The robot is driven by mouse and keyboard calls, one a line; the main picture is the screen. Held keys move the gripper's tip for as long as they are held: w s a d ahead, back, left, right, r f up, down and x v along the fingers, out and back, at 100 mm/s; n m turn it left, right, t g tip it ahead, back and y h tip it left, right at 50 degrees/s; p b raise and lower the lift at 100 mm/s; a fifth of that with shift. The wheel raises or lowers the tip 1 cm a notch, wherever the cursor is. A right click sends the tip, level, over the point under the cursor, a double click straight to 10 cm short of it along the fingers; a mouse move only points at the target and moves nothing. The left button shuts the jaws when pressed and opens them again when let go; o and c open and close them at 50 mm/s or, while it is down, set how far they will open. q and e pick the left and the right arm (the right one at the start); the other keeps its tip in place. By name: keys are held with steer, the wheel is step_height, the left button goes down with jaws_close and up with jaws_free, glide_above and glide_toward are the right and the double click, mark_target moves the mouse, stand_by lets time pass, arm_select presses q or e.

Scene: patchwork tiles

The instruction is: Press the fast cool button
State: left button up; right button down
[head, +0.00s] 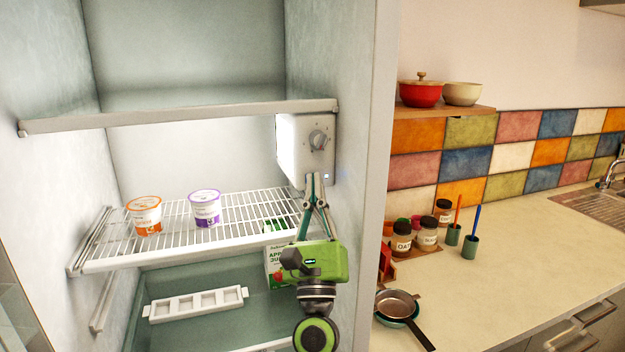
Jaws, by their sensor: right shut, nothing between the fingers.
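A white control box (306,150) is mounted on the right inner wall of the open fridge, under the upper shelf. It bears a round grey dial (317,139) and a small bluish-lit square button (327,176) near its lower edge. My right gripper (314,178) is shut and empty, pointing up, with its fingertips just left of the button in the picture. I cannot tell whether the fingertips touch the box. My left gripper is not in view.
An orange-lidded cup (145,216) and a purple-lidded cup (205,209) stand on the wire shelf (175,235). A juice carton (276,262) is partly behind my right gripper. The fridge's right wall (362,150) bounds the space; the counter (510,270) lies beyond it.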

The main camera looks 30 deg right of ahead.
steer(key=shift+s+a, duration=0.15)
steer(key=shift+s, duration=0.4)
steer(key=s+a, duration=0.1)
steer(key=s, duration=0.5)
steer(key=shift+a, duration=0.2)
steer(key=shift+w, duration=0.15)
